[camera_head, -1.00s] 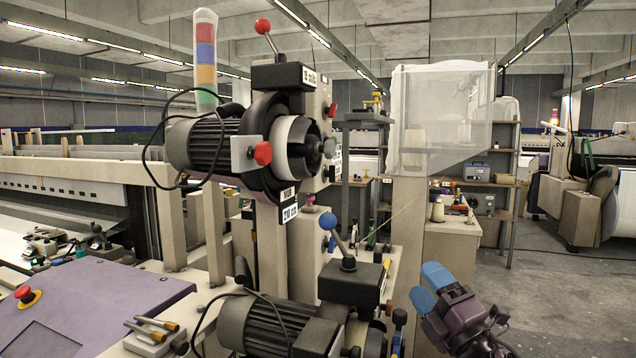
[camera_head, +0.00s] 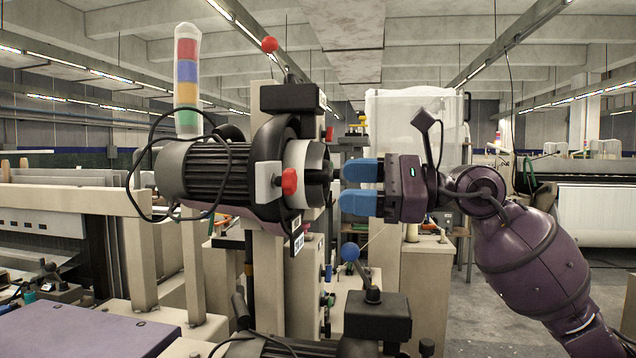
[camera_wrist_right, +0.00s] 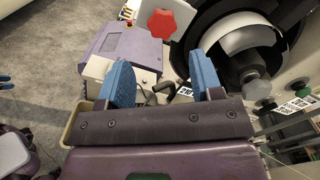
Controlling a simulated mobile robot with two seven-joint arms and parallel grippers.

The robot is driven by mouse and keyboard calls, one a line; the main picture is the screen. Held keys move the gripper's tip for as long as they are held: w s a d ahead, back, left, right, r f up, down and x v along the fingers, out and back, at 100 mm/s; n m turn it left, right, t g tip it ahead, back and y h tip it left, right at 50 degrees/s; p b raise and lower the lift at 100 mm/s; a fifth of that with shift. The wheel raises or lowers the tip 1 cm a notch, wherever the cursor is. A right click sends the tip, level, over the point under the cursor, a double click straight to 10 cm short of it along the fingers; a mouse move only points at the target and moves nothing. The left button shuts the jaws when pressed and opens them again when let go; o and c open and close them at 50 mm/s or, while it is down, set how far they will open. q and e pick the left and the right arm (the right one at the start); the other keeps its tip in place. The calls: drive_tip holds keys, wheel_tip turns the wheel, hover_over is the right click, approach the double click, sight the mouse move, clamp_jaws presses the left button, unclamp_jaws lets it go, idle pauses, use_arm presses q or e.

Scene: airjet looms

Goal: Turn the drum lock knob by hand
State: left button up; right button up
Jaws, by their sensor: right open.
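The yarn feeder drum (camera_head: 305,172) is a white-banded drum with a black end, in the middle of the head view. A red lobed knob (camera_head: 289,181) sits on a pale plate beside it. In the wrist view the red knob (camera_wrist_right: 166,22) is at the top, beyond the fingers, and a dark round knob (camera_wrist_right: 255,85) protrudes from the drum's end at right. I cannot tell which is the drum lock knob. My right gripper (camera_head: 345,187) is open and empty, its blue fingers pointing left at the drum's end. My left gripper is not in view.
A second motor unit with a blue-ball lever (camera_head: 349,252) stands below the gripper. A red-ball lever (camera_head: 270,44) rises above the drum. A black cable loops at left. A translucent white box (camera_head: 400,110) is behind the gripper. Floor at right is open.

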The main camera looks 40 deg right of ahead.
sight(292, 182)
drive_tip(key=b+x, duration=0.2)
drive_tip(key=x, duration=0.6)
drive_tip(key=shift+w, duration=0.25)
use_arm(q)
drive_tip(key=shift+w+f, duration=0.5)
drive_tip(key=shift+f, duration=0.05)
use_arm(e)
drive_tip(key=shift+a+r, duration=0.1)
